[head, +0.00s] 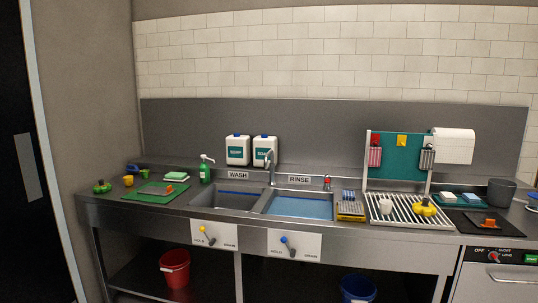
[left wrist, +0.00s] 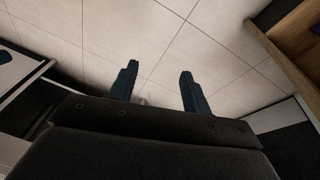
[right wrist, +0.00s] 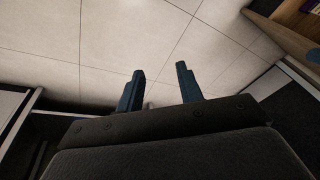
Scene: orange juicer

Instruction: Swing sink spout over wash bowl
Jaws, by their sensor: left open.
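The sink spout (head: 270,163) is a thin grey tap that rises at the back between the two basins, in the head view. Exactly which basin its tip lies over is too small to tell. The wash bowl (head: 233,197) is the left basin, below the WASH label (head: 237,175). The rinse bowl (head: 300,206) is on the right and has a light blue inside. My left gripper (left wrist: 158,82) is open and empty over the floor in the left wrist view. My right gripper (right wrist: 160,85) is also open and empty over the floor. Neither gripper shows in the head view.
A green soap bottle (head: 205,170) stands left of the basins, and two white jugs (head: 251,150) stand behind them. A small tap with a red part (head: 327,182) and a white rack (head: 400,212) are to the right. Red (head: 174,268) and blue (head: 357,288) buckets sit below.

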